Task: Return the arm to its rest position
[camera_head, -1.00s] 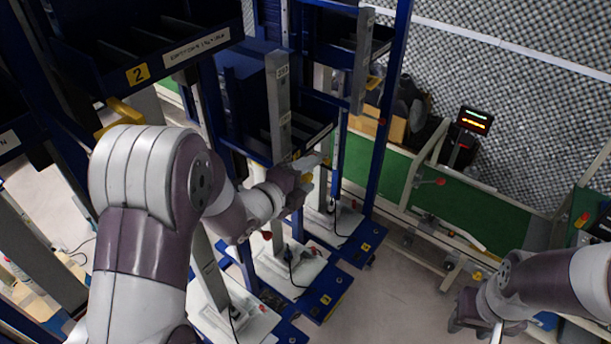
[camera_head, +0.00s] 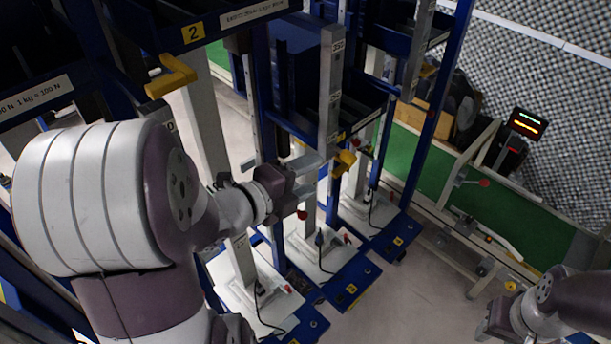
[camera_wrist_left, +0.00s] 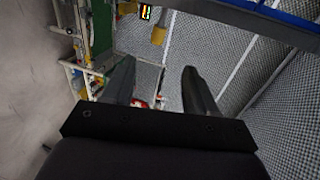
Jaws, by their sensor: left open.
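My left arm comes in from the left in the head view, large and close, bent at the elbow. Its gripper (camera_head: 311,178) is beside the grey posts of the blue stands, near a yellow handle; I cannot tell whether it touches them. In the left wrist view the two dark fingers (camera_wrist_left: 157,85) are spread apart with nothing between them. My right arm shows at the lower right of the head view, with its gripper (camera_head: 490,330) low and partly cut off by the frame; its fingers are not clear.
Blue stands with dark bins and a yellow handle (camera_head: 171,76) crowd the left and middle. White base plates (camera_head: 318,256) stand below. A green-topped conveyor (camera_head: 455,180) and a lit display (camera_head: 527,124) are at the right. Grey floor is free between the stands and the conveyor.

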